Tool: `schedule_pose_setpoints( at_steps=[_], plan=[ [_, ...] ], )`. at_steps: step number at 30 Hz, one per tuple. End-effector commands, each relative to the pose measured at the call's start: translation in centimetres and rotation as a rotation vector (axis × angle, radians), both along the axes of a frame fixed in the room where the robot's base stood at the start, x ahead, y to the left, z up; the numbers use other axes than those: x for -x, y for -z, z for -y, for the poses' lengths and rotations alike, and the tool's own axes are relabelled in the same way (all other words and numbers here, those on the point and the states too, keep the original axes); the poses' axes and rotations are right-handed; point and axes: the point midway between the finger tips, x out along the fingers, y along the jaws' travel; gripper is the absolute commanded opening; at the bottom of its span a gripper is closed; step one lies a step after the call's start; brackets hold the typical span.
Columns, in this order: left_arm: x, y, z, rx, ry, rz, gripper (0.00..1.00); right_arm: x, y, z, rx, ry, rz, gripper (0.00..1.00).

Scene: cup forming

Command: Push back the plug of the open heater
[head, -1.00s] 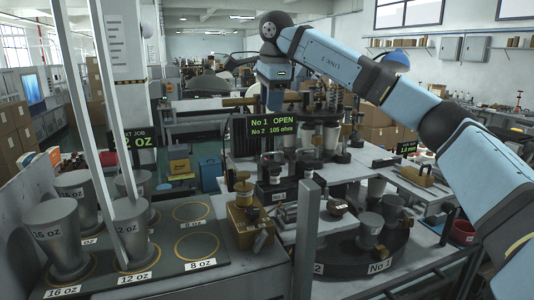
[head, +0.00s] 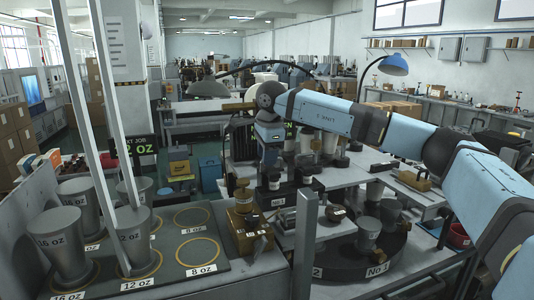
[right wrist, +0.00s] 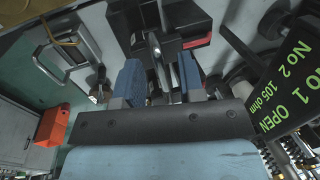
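The readout sign (right wrist: 290,95) in the right wrist view reads No 1 OPEN and No 2 105 ohm. In the head view my right arm hides most of it. My right gripper (head: 269,164) points down over the left part of the machine table, above a small dark block (head: 271,180). In the right wrist view its two blue finger pads (right wrist: 160,82) stand apart, with a grey metal part showing between them. A black block with a red mark (right wrist: 196,42) lies just beyond the fingertips; I cannot tell whether it is the plug. My left gripper is not in view.
A brass fixture (head: 247,225) stands left of the gripper. A round dark turntable (head: 345,262) carries metal cup forms at front right. Several cone forms (head: 68,240) stand on the left rack. A grey post (head: 304,240) rises in front.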

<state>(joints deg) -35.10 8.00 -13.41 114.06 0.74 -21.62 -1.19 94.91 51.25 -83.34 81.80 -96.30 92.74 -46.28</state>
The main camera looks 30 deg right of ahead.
Motion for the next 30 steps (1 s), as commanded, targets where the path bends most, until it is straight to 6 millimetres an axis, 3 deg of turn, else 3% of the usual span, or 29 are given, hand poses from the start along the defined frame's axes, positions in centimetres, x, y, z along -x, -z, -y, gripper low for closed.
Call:
schedule_pose_setpoints(
  at_steps=[5, 10, 17, 24, 30],
  plan=[
    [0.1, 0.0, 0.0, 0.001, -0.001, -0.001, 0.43, 0.0, 0.0, 0.0, 0.0, 0.0, 0.0, 0.36],
    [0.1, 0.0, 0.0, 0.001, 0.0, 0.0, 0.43, 0.0, 0.0, 0.0, 0.0, 0.0, 0.0, 0.0],
    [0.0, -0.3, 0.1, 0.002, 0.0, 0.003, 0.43, -0.3, -0.1, 0.1, 0.0, 0.001, 0.0, 0.0],
    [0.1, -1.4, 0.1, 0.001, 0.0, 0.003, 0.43, -3.5, -0.3, 0.8, -0.002, 0.003, 0.0, 0.0],
    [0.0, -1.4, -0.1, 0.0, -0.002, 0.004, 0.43, -4.2, -0.1, 1.0, -0.001, 0.002, 0.001, 0.0]
  ],
)
